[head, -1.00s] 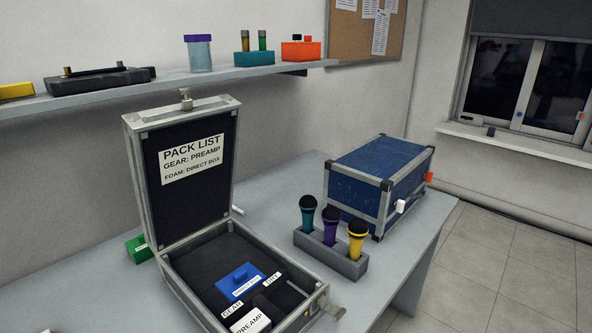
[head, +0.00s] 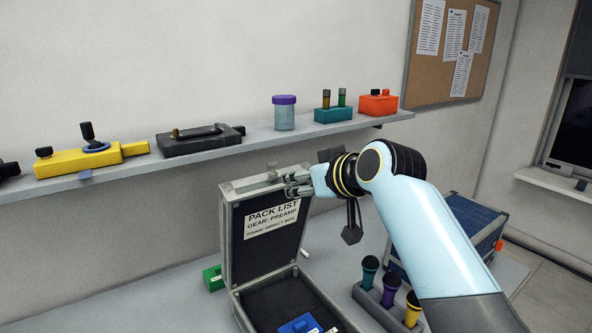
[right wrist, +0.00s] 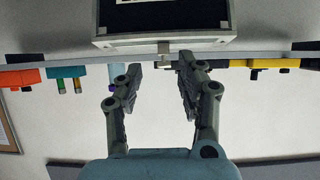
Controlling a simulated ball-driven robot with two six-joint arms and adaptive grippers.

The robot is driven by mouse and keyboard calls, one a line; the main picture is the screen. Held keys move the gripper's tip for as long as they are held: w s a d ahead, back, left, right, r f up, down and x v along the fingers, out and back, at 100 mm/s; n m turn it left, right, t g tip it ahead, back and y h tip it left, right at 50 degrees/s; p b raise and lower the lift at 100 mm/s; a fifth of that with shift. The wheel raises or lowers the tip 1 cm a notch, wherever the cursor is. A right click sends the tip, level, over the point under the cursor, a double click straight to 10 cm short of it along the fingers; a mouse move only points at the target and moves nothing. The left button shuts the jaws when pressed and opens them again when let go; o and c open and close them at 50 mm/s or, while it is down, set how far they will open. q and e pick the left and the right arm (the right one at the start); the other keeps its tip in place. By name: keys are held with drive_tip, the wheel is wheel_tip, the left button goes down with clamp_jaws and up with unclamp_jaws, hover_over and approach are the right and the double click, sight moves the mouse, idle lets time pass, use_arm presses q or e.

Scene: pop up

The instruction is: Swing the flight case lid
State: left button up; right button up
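The flight case stands on the table with its lid (head: 234,240) open and upright, and a "PACK LIST" label on its inner face. A small metal latch (head: 271,172) sits on the lid's top edge. The case's lower half (head: 262,290) holds dark foam and a blue box (head: 300,325); its front is cut off by the picture edge. My right gripper (head: 293,184) is at the lid's top edge. In the right wrist view, its fingers (right wrist: 160,70) are apart, with the latch (right wrist: 164,59) near the gap between their tips; contact cannot be told. My left gripper is out of view.
A wall shelf (head: 215,148) with a yellow device (head: 90,158), a black device (head: 200,141) and other gear runs behind the lid. Microphones in a grey holder (head: 375,304) and a blue case (head: 480,215) stand to the right, partly behind my arm. A green box (head: 213,277) is left.

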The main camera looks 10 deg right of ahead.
sight(274, 165)
drive_tip(key=shift+t, duration=0.3)
drive_tip(key=w+a+b, duration=0.1)
drive_tip(key=w, duration=0.2)
drive_tip(key=w+a+b, duration=0.1)
drive_tip(key=w, duration=0.2)
drive_tip(key=w+a+b, duration=0.1)
drive_tip(key=w+b, duration=0.1)
drive_tip(key=w, duration=0.1)
drive_tip(key=shift+a+f, duration=0.25)
drive_tip(key=shift+f, duration=0.1)
drive_tip(key=shift+w+a+b, duration=0.15)
drive_tip(key=shift+w+b, duration=0.2)
drive_tip(key=shift+c, duration=0.3)
drive_tip(key=shift+r, duration=0.1)
drive_tip(key=shift+c, duration=1.1)
drive_tip(key=shift+r, duration=0.1)
drive_tip(key=c, duration=0.5)
